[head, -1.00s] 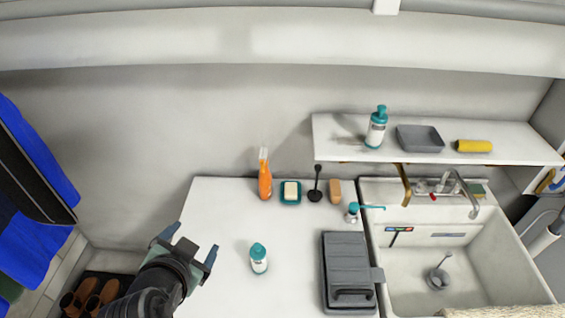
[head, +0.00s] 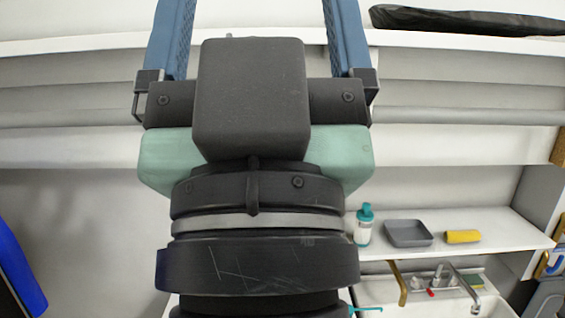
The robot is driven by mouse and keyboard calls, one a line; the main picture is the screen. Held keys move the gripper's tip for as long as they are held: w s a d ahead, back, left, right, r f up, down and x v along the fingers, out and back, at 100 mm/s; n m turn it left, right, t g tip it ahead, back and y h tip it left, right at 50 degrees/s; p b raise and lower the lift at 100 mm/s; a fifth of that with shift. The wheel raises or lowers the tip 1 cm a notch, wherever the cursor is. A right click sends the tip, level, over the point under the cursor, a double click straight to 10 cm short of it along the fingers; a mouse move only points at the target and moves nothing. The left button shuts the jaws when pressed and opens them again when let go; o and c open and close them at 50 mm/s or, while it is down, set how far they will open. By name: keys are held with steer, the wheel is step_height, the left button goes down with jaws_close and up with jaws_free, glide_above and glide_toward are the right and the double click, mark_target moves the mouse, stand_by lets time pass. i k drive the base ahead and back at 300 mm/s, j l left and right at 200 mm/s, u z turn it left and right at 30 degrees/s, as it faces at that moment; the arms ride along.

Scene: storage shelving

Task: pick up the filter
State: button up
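My gripper (head: 258,14) is large and close to the camera in the head view. Its two blue fingers point up and stand wide apart, with nothing visible between them. The fingertips run out of the top of the picture. I cannot make out anything that is clearly a filter. A yellow roll-shaped thing (head: 463,237) lies on the small shelf at the right, well apart from my gripper; I cannot tell whether it is the filter. My arm hides much of the middle of the view.
The small white shelf (head: 508,239) also holds a white bottle with a teal cap (head: 363,228) and a grey tray (head: 408,233). A sink (head: 395,296) with a faucet is below. A black flat thing (head: 465,20) lies on the high shelf (head: 430,44) at top right.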

mark_target(365, 217)
steer(key=l+u, duration=0.15)
steer(key=l, duration=0.25)
steer(key=k+l+u, duration=0.15)
steer(key=l, duration=0.2)
steer(key=l+u, duration=0.1)
steer(key=l, duration=0.25)
steer(key=i, duration=1.25)
